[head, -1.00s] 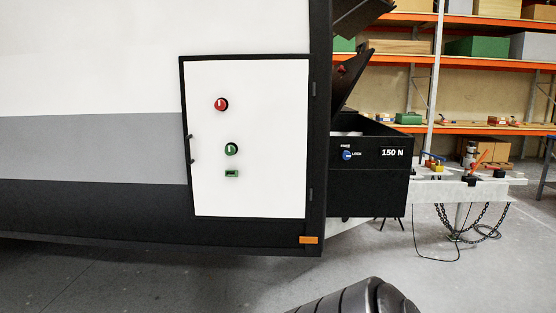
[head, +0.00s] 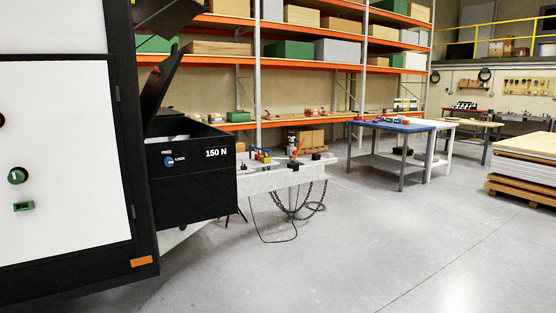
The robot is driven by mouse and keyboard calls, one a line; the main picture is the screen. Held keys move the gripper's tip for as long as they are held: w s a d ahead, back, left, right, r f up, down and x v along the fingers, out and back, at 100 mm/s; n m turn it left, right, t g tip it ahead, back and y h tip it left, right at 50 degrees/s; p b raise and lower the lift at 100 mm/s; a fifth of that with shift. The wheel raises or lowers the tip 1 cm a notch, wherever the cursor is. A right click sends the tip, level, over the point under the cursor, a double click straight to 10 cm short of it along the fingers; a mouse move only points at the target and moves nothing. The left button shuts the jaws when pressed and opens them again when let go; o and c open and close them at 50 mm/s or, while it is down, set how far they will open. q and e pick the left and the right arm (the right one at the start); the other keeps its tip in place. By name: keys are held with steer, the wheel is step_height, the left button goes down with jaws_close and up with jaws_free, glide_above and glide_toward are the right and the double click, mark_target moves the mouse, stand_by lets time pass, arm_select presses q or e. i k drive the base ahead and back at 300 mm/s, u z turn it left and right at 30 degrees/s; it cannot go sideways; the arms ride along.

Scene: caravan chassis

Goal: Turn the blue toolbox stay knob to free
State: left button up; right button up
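The blue stay knob (head: 169,162) is on the front face of the black toolbox (head: 193,190), left of a "150 N" label. White lettering beside it reads FREE above and LOCK to its right. The knob is small here, and I cannot tell for sure which way its pointer faces. The toolbox lid (head: 160,85) stands raised and tilted above the box. Neither of my grippers shows in the head view.
The white caravan wall with a green knob (head: 17,176) is at the left. A pale drawbar (head: 275,178) with hanging chains extends right of the toolbox. A blue table (head: 400,125) and stacked boards (head: 525,160) stand further back. The floor ahead is clear.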

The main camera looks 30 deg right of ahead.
mark_target(168, 161)
steer(key=z, duration=0.25)
steer(key=i, duration=1.3)
